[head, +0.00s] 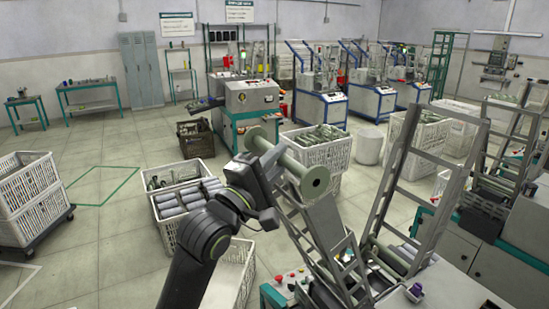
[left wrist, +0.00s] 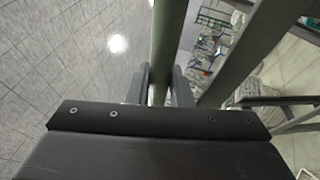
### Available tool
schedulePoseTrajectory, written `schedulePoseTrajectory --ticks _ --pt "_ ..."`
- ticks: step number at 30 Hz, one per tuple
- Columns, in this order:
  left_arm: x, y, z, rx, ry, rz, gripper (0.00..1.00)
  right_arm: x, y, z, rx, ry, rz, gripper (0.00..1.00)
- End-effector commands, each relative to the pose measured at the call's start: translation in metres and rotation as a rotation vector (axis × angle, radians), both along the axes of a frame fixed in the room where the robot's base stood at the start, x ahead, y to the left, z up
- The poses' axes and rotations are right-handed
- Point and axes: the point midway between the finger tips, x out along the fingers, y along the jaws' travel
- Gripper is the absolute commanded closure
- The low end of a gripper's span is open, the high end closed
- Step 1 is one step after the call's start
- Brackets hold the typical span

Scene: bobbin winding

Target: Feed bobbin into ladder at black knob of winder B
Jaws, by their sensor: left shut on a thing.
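My left gripper (head: 279,163) is shut on the barrel of a pale green bobbin (head: 298,167) with round flanges at both ends. It holds the bobbin tilted in the air at the upper end of a short grey ladder (head: 327,236). Whether the bobbin touches the ladder I cannot tell. The left wrist view shows the green barrel (left wrist: 168,40) between the two fingers (left wrist: 160,88). A taller grey ladder (head: 400,180) stands to the right on the same machine. A dark purplish knob (head: 415,289) is at its front; no winder letter is readable. My right gripper is not in view.
A white crate of grey bobbins (head: 168,222) stands on the floor left of my arm. Another crate of bobbins (head: 315,154) is behind the held bobbin. Red-buttoned controls (head: 291,276) lie below the short ladder.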

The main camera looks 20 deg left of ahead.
Motion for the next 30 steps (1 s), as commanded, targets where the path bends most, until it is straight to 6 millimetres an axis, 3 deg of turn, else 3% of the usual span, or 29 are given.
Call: schedulePoseTrajectory --ticks 15,30 --pt "0.01 -0.008 -0.029 -0.002 0.001 -0.001 1.0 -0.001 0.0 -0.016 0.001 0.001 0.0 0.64" --pt "0.012 -0.009 -0.033 -0.001 0.001 0.0 1.0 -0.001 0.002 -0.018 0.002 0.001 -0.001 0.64"
